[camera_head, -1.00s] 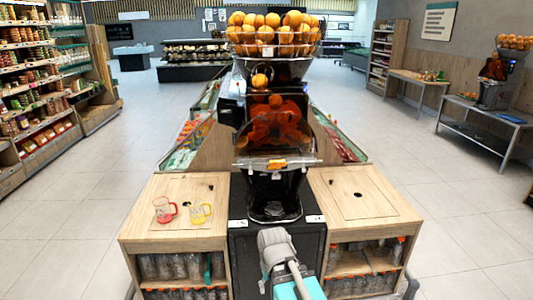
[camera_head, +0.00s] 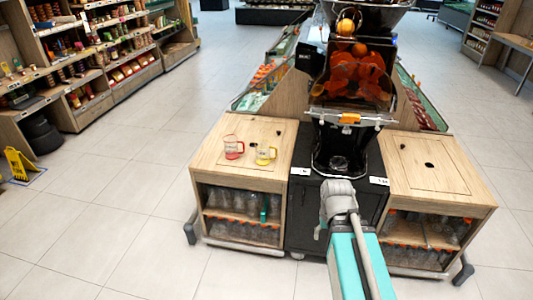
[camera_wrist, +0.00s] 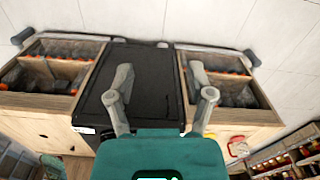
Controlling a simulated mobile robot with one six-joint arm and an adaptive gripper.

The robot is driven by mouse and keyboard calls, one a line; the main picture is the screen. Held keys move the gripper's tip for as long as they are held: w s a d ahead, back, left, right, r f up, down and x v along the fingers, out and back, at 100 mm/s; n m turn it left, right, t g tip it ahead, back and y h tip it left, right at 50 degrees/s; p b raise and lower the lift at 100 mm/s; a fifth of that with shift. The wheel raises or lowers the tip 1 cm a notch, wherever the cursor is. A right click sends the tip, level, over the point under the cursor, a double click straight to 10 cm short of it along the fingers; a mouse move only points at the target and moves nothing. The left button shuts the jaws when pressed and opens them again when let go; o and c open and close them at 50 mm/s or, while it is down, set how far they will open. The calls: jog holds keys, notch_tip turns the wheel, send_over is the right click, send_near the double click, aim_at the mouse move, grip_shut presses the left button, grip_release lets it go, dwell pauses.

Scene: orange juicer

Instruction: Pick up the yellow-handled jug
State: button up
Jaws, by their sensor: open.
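The yellow-handled jug (camera_head: 264,155) is a clear jug standing on the left wooden counter (camera_head: 215,153), near the juicer. A red-handled jug (camera_head: 233,147) stands just left of it. The head view shows my arm but not clear fingers.
The orange juicer (camera_head: 345,90) stands on the black cabinet (camera_head: 312,215) between the counters. The right counter top (camera_head: 430,170) is clear except for a hole. Bottles (camera_head: 240,205) fill shelves below. A yellow floor sign (camera_head: 20,165) stands far left. The floor in between is free.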

dwell(0.4)
jog(key=c, duration=0.5)
jog(key=shift+d, duration=0.1)
